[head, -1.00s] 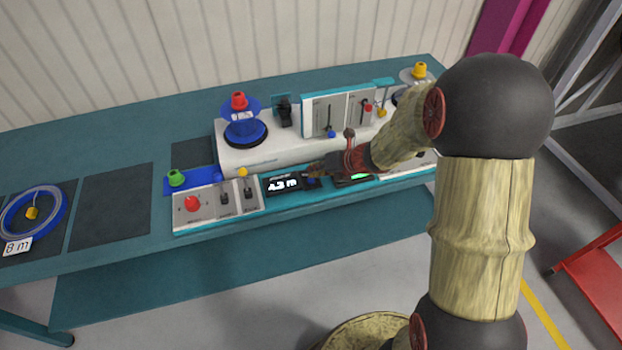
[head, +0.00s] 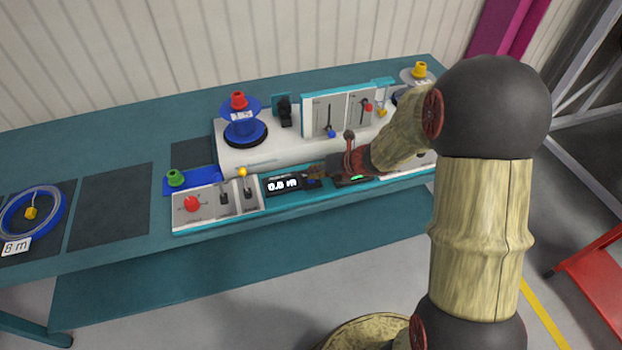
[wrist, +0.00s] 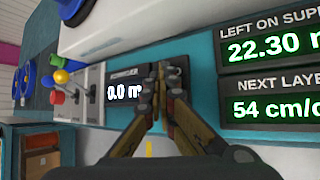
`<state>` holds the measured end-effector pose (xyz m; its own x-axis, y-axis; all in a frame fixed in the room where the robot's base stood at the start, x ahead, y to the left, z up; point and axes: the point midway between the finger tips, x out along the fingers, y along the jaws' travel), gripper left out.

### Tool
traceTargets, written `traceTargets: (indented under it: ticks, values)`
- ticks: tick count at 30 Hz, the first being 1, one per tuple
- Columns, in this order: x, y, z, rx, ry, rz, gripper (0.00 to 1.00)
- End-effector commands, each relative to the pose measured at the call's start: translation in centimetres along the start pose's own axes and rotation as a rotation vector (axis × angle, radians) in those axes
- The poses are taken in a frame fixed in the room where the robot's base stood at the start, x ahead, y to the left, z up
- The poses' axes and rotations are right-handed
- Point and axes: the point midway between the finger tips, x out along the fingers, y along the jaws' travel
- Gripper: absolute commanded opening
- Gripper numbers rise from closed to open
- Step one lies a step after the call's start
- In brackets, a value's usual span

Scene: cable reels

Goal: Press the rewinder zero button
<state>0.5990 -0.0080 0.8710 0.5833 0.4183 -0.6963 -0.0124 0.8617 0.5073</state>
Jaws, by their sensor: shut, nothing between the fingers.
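The rewinder display (head: 283,185) reads 0.0 m in white digits; it also shows in the wrist view (wrist: 124,90). Just right of it is the small dark button panel (wrist: 181,73). My gripper (wrist: 160,68) is shut and empty, its fingertips at this panel, with the button itself mostly hidden behind them. In the head view my gripper (head: 314,172) is at the right end of the display. I cannot tell whether the fingertips still touch the button.
Green displays (wrist: 270,45) reading 22.30 and 54 cm stand right of my gripper. A red button (head: 192,204) and levers are on the left panel. A blue reel (head: 242,130) stands behind. A blue coil marked 8 m (head: 62,210) lies at the far left.

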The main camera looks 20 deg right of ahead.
Motion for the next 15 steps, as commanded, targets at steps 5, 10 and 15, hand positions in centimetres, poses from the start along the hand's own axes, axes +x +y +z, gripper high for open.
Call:
traceTargets:
  ticks: [5,10,15]
  values:
    - [-0.1,0.1,-0.1,0.001,0.002,0.0,0.0]
    - [-0.6,0.5,0.3,0.001,0.002,0.0,0.0]
    - [-1.2,0.9,0.8,0.0,0.002,0.0,0.0]
